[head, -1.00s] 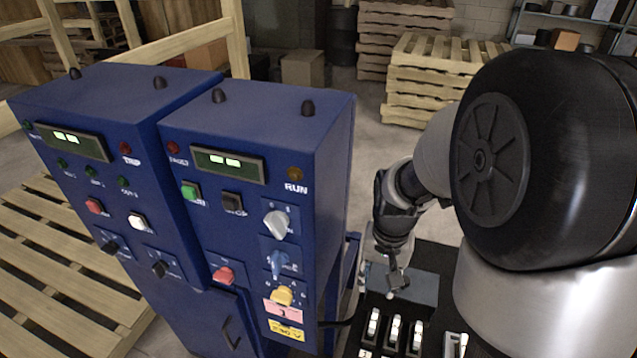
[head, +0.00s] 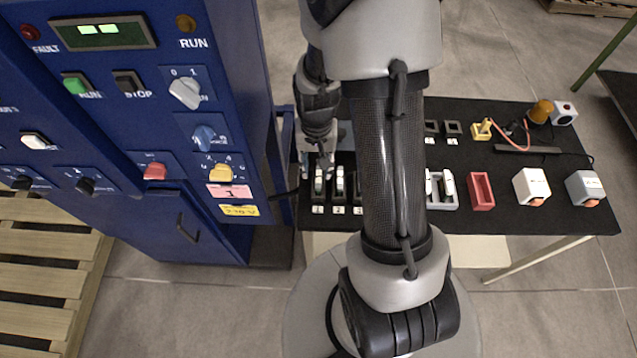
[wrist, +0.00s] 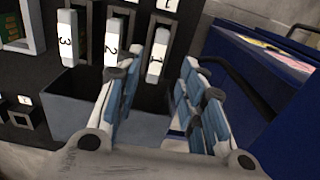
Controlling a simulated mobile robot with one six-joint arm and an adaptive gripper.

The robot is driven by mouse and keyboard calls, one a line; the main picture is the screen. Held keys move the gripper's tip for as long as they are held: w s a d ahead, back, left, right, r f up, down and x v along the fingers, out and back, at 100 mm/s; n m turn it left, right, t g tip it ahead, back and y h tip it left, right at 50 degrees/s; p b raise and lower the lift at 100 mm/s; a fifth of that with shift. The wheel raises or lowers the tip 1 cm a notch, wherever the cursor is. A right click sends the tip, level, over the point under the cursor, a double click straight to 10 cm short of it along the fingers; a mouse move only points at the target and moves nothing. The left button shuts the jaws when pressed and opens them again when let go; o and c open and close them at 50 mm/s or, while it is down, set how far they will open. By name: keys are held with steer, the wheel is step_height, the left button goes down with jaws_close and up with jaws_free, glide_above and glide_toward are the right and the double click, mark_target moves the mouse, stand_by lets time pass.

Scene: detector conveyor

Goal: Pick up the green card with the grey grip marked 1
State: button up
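The card marked 1 shows in the wrist view as a pale grip (wrist: 157,66) upright in a dark slot; its green part is not clear there. It stands at the left end of the card row in the head view (head: 319,186), small, below my gripper (head: 318,163). My gripper is open in the wrist view (wrist: 175,62), its blue-padded fingers apart, with grip 1 showing in the gap close to the left finger. I cannot tell whether they touch. Grips marked 2 (wrist: 112,46) and 3 (wrist: 66,40) stand to the left of it.
The blue cabinet (head: 250,130) stands close to the left of the black table (head: 500,215). To the right on the table are a red tray (head: 481,191), a white box (head: 531,186) and a grey box (head: 584,188). My arm hides part of the card row.

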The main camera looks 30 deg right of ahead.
mark_target(319, 177)
steer(key=f, duration=0.1)
steer(key=f+b, duration=0.1)
steer(key=f, duration=0.1)
steer(key=f+b, duration=0.1)
steer(key=f, duration=0.1)
steer(key=shift+s+d+f, duration=0.1)
steer(key=shift+s, duration=0.15)
steer(key=shift+c, duration=0.3)
jaws_close()
